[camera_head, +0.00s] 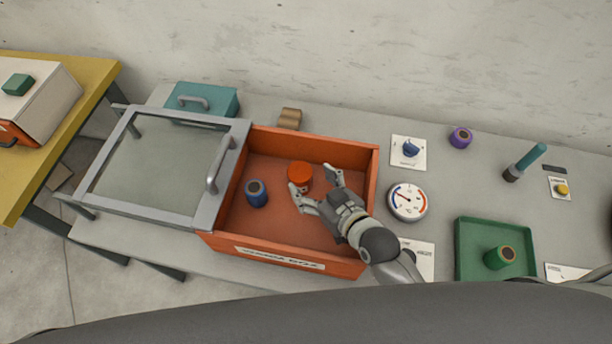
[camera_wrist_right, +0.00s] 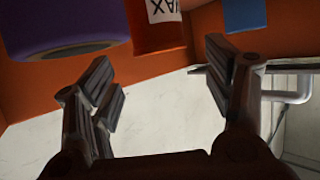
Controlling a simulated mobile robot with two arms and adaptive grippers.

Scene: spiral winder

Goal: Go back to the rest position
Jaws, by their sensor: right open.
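My right gripper (camera_head: 317,188) is open over the inside of the orange box (camera_head: 364,163). Its fingertips are close to a red-orange cylinder (camera_head: 300,171), one on each side of its near right edge; I cannot tell if they touch it. In the right wrist view the open fingers (camera_wrist_right: 158,72) have nothing between them. The red-orange cylinder (camera_wrist_right: 156,28) with a white label shows beyond them at the top. A blue spool (camera_head: 256,193) stands in the box left of the cylinder. My left gripper is not in view.
A glass lid frame (camera_head: 236,150) with a handle lies left of the box opening. A teal box (camera_head: 225,101) stands behind. Right are a gauge (camera_head: 407,202), blue knob (camera_head: 411,148), purple spool (camera_head: 461,138), and green tray (camera_head: 462,250) with a green spool (camera_head: 499,257).

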